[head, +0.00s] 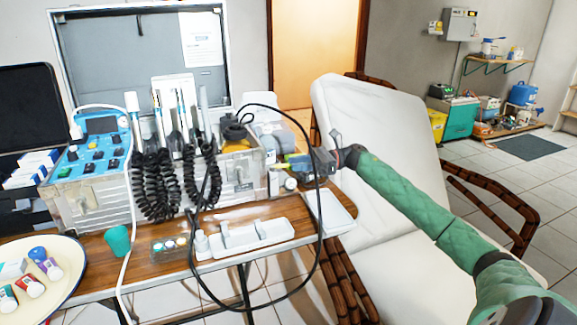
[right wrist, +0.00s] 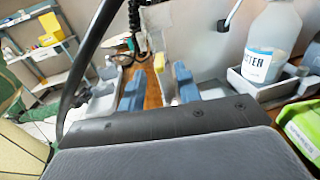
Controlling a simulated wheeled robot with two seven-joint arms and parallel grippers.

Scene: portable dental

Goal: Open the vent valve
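The dental unit is a metal case (head: 90,205) with a blue control panel (head: 98,150) on the wooden table. My right gripper (head: 283,168) is at the case's right end, its fingers pointing at that end wall. In the right wrist view its two blue fingers (right wrist: 158,88) are apart, with nothing seen held between them. A small yellow part (right wrist: 158,62) shows just beyond the gap, near the grey case wall (right wrist: 205,50); I cannot tell for sure that it is the vent valve. No valve is clearly made out in the head view. My left gripper is not in view.
A clear labelled bottle (right wrist: 268,45) stands close to the right gripper. A black cable (head: 319,220) loops in front of the case and past the gripper. White trays (head: 245,237) lie along the table front. A white reclined chair (head: 385,130) stands at the right.

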